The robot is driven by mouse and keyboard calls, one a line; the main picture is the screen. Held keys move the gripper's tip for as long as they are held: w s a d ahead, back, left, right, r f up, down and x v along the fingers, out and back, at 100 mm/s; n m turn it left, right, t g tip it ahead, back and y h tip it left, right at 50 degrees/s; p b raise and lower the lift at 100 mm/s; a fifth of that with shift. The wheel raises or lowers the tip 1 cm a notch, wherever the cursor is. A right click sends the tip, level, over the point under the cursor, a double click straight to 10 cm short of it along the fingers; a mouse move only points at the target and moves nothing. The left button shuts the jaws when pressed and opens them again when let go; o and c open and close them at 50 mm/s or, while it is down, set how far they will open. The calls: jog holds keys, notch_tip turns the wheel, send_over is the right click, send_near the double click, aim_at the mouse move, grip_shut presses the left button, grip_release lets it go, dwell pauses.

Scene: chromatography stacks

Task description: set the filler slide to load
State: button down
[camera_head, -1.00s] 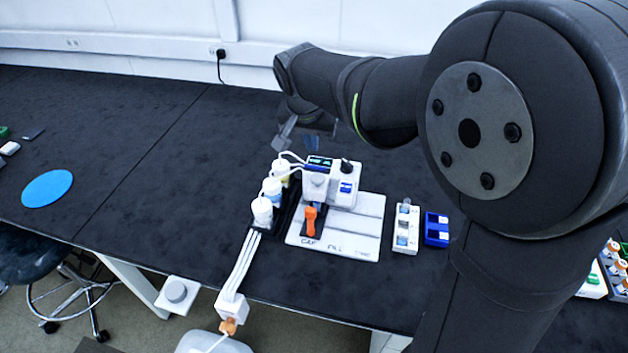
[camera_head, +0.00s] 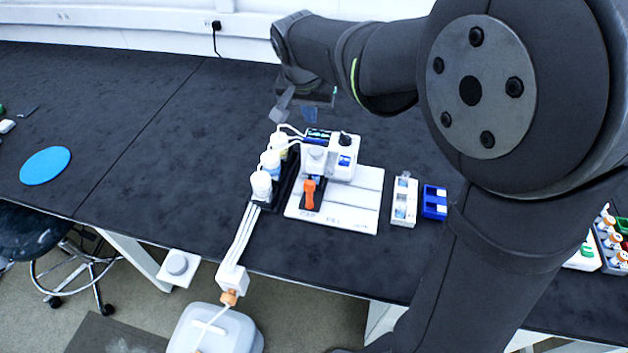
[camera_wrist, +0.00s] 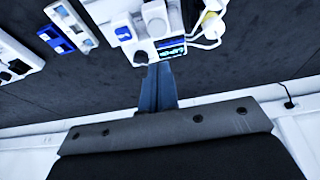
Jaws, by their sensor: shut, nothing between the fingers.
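The white filler unit (camera_head: 342,168) stands at the back of a white base plate (camera_head: 352,211) on the dark bench. An orange handle (camera_head: 309,194) stands on a dark block at the plate's left, behind the leftmost front label, which seems to read CAP. FILL is in the middle; the right label is too blurred to read surely. My gripper (camera_head: 308,115) is behind the unit, shut and empty, apart from the handle. In the wrist view its blue fingers (camera_wrist: 158,88) point at the unit's back (camera_wrist: 140,35). The handle is not seen there.
White-capped bottles (camera_head: 262,186) stand in a dark rack left of the unit, with tubes arching to it. A white box (camera_head: 404,202) and a blue box (camera_head: 434,202) stand right of the plate. The bench is clear further left, up to a blue disc (camera_head: 45,166).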

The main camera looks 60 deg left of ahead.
aim_at(310, 182)
jog(key=c, duration=2.2)
grip_release()
jog(key=c, duration=1.8)
grip_release()
jog(key=shift+d+f, duration=0.1)
jog(key=o, duration=0.7)
jog(key=shift+s+d+f+g+h, duration=0.35)
jog(key=shift+s+d+g+h, duration=0.1)
jog(key=shift+d+g+h, duration=0.15)
jog(key=shift+s+d+f+g+h, duration=0.4)
jog(key=shift+d+g+h, duration=0.1)
jog(key=shift+d, duration=0.1)
jog(key=f, duration=1.7)
jog(key=shift+s+d+f, duration=0.15)
jog(key=shift+s+f, duration=0.05)
jog(key=shift+c, duration=0.5)
grip_shut()
